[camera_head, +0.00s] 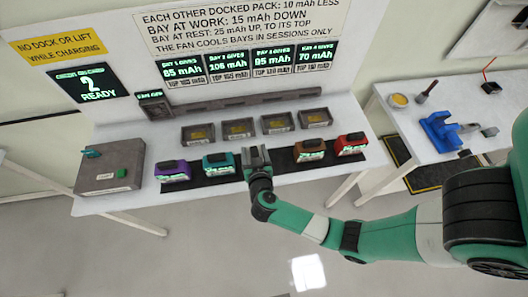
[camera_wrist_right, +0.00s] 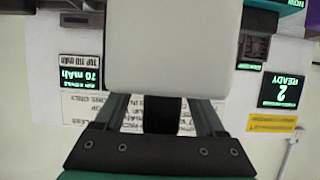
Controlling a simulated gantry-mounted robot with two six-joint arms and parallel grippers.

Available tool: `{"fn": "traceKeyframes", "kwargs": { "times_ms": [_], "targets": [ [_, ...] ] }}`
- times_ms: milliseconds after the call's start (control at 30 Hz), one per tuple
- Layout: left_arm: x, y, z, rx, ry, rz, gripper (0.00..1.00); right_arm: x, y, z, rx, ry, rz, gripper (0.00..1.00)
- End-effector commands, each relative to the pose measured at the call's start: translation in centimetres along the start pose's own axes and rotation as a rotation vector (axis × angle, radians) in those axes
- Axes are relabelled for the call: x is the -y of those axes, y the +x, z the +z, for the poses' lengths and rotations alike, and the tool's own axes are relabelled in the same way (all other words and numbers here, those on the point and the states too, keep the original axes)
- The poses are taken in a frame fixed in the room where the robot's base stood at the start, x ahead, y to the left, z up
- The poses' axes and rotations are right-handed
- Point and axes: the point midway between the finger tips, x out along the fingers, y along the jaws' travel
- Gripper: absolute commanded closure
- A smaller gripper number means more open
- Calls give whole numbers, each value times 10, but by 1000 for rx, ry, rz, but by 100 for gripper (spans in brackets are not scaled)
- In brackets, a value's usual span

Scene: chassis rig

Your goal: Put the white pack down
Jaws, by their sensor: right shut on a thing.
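My right gripper (camera_head: 257,158) is over the black mat (camera_head: 275,168) at the front of the bench, in the gap between the teal pack (camera_head: 218,162) and the brown pack (camera_head: 309,150). In the right wrist view the white pack (camera_wrist_right: 172,45) fills the top middle, between the fingers of the gripper (camera_wrist_right: 163,112), which is shut on it. The gripper and wrist hide the white pack in the head view. I cannot tell whether its underside touches the mat. My left gripper is not in view.
A purple pack (camera_head: 172,171) and a red pack (camera_head: 351,144) stand at the mat's ends. Several grey docks (camera_head: 239,128) line up behind, apparently without packs. A grey box (camera_head: 110,166) with a green button is at left. A screen (camera_head: 91,84) reads "2 READY".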

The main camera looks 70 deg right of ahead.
Motion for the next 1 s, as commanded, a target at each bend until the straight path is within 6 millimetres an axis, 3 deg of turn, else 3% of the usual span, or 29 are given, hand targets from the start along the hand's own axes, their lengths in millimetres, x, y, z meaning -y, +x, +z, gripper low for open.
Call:
{"fn": "traceKeyframes", "kwargs": {
  "times_ms": [33,167,200,333,667,867,1000],
  "targets": [
    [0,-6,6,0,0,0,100,-10,17,4,-2,4,9,100],
    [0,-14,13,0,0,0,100,-28,52,7,-3,5,8,100],
    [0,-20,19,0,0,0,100,-31,63,16,-1,2,7,100],
    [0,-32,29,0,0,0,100,-40,88,31,-3,2,3,100],
    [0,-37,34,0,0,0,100,-46,105,38,-3,1,0,100],
    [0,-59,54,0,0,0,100,-49,123,69,-2,-1,-2,100],
    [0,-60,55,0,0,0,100,-49,123,70,-3,1,-2,100]
  ]
}}
